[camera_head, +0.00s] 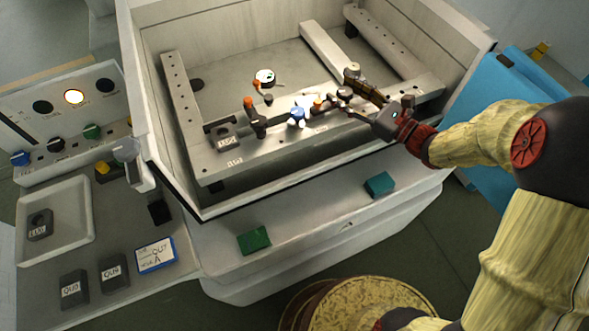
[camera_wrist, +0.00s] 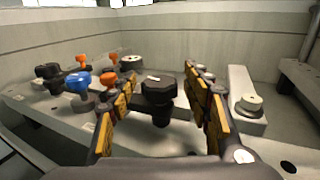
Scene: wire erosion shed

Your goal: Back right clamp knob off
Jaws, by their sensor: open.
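A black faceted clamp knob (camera_wrist: 158,90) stands upright between my open fingers in the wrist view, with a gap visible on each side. In the head view this knob (camera_head: 344,93) shows at the fingertips, partly covered. My gripper (camera_head: 354,97) is open and reaches in from the right, over the right part of the work frame (camera_head: 275,155). In the wrist view my gripper (camera_wrist: 160,76) has its yellow-padded fingers on both sides of the knob. The knob's lower end and its seat are hard to make out.
A blue knob (camera_wrist: 78,84) and an orange knob (camera_wrist: 109,79) stand left of the fingers. A dial gauge (camera_head: 265,75) is farther left. High tank walls (camera_head: 190,30) surround the frame. A tray (camera_head: 85,215) lies outside, lower left.

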